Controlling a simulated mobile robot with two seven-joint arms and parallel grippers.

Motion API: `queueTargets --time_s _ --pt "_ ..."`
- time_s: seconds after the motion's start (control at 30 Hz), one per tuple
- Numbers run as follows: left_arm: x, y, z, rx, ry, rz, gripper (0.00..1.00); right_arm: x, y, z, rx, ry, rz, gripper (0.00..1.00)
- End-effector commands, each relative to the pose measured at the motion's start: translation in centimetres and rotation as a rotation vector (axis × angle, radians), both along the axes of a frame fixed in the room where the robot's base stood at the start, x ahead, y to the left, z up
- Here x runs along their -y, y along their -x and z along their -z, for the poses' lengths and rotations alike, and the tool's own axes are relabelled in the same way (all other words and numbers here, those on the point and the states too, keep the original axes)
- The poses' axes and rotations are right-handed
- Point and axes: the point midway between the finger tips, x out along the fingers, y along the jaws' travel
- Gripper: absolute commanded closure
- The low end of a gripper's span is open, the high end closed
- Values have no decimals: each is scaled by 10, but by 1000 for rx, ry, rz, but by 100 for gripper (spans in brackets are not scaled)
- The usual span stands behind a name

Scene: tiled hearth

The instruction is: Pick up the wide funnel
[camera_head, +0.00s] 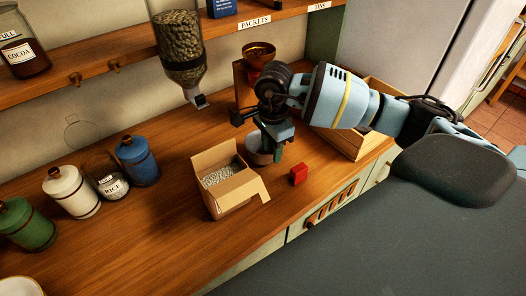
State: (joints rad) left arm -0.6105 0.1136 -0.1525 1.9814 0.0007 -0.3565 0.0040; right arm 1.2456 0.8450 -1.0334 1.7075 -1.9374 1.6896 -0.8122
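My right gripper (274,146) points down over the counter, in the middle of the camera_head view. Its fingers overlap a pale grey round piece (255,157) with a flared rim, which may be the wide funnel. The gripper hides much of that piece. I cannot tell whether the fingers touch it or how far apart they are. A copper-coloured, funnel-shaped top (258,49) shows behind my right arm, on a wooden-backed piece partly hidden by the wrist. My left gripper is not in view.
An open cardboard box (231,197) stands left of the gripper, and a small red block (299,174) lies to its right. A wooden crate (350,140) is behind my arm. A glass dispenser (180,45) hangs above.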

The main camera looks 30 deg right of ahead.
Motion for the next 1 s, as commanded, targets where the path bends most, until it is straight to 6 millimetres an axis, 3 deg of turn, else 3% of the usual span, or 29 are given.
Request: queueTargets --time_s 0.03,0.27,0.67,0.77,1.0 --pt "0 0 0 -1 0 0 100 0 0 0 0 0 0 69" --pt "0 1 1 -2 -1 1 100 0 0 -1 0 0 0 100" --pt "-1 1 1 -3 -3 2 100 0 -1 -3 2 -1 0 100" --pt "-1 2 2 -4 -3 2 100 0 -1 -13 4 0 -1 100" --pt "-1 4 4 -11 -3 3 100 0 -1 -56 5 -1 -2 100"
